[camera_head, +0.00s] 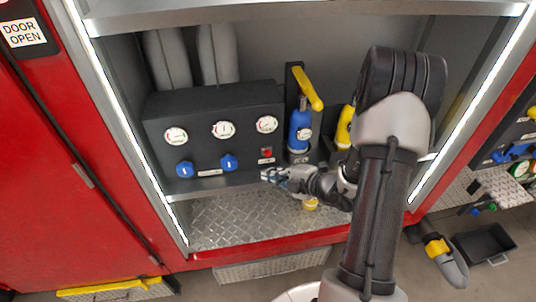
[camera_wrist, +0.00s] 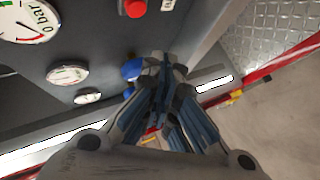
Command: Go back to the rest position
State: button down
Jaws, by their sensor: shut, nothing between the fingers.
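My gripper (camera_head: 268,176) is shut and empty in the head view, in front of the lower right part of the dark pump panel (camera_head: 215,100). In the wrist view my gripper (camera_wrist: 160,62) has its fingers together. A red button (camera_head: 266,153) is on the panel just above the fingertips; it also shows in the wrist view (camera_wrist: 135,8). I cannot tell whether the fingers touch the panel. The panel carries three gauges, one of them the middle gauge (camera_head: 222,130), and blue knobs (camera_head: 228,162). Part of the compartment behind my arm is hidden.
A blue valve (camera_head: 299,130) with a yellow lever (camera_head: 307,88) stands right of the panel. A yellow fitting (camera_head: 344,128) is partly behind my arm. The treadplate floor (camera_head: 235,222) is mostly clear.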

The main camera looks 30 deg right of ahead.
jog(key=shift+s+a, duration=0.1)
jog(key=shift+s, duration=0.25)
